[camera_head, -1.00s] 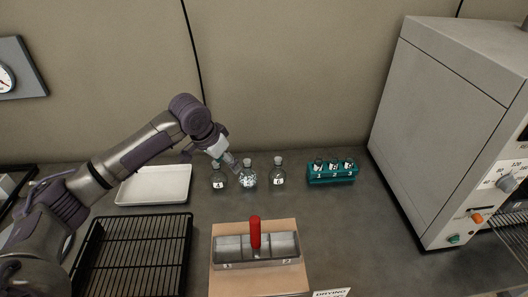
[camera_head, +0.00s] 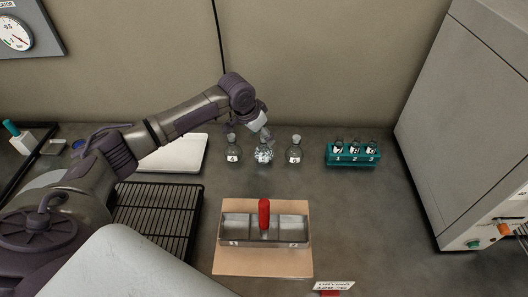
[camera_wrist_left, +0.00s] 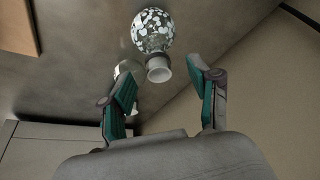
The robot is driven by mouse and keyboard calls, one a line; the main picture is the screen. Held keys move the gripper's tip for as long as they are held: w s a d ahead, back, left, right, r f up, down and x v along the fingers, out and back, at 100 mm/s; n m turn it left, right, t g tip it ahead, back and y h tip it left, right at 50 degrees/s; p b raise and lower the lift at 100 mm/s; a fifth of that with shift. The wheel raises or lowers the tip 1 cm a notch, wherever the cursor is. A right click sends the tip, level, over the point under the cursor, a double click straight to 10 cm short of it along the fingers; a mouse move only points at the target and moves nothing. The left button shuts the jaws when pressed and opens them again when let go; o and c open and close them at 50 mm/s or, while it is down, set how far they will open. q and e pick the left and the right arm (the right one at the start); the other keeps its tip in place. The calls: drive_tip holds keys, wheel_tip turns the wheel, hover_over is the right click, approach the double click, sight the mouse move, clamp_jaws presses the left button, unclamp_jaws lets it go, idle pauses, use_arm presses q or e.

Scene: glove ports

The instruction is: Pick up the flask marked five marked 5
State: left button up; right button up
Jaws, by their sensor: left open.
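Three stoppered glass flasks stand in a row on the bench. The middle flask (camera_head: 264,155) holds pale speckled contents, and I cannot read its number. The left flask (camera_head: 233,152) and right flask (camera_head: 295,153) carry small white labels, seemingly 4 and 6. My left gripper (camera_head: 262,132) is at the top of the middle flask, partly hiding its neck. In the left wrist view the gripper (camera_wrist_left: 160,70) is open, with the speckled flask (camera_wrist_left: 153,30) just ahead and its pale neck between the fingertips. Another flask shows partly behind one finger. My right gripper is out of view.
A teal rack (camera_head: 353,156) with numbered vials stands to the right. A white tray (camera_head: 185,160) and black wire rack (camera_head: 160,218) lie to the left. A metal box with a red handle (camera_head: 264,215) sits in front. A large grey oven (camera_head: 470,120) stands at right.

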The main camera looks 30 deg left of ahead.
sight(264, 149)
use_arm(q)
drive_tip(key=shift+p+x, duration=0.4)
drive_tip(key=shift+x, duration=2)
drive_tip(key=shift+s, duration=0.15)
clamp_jaws()
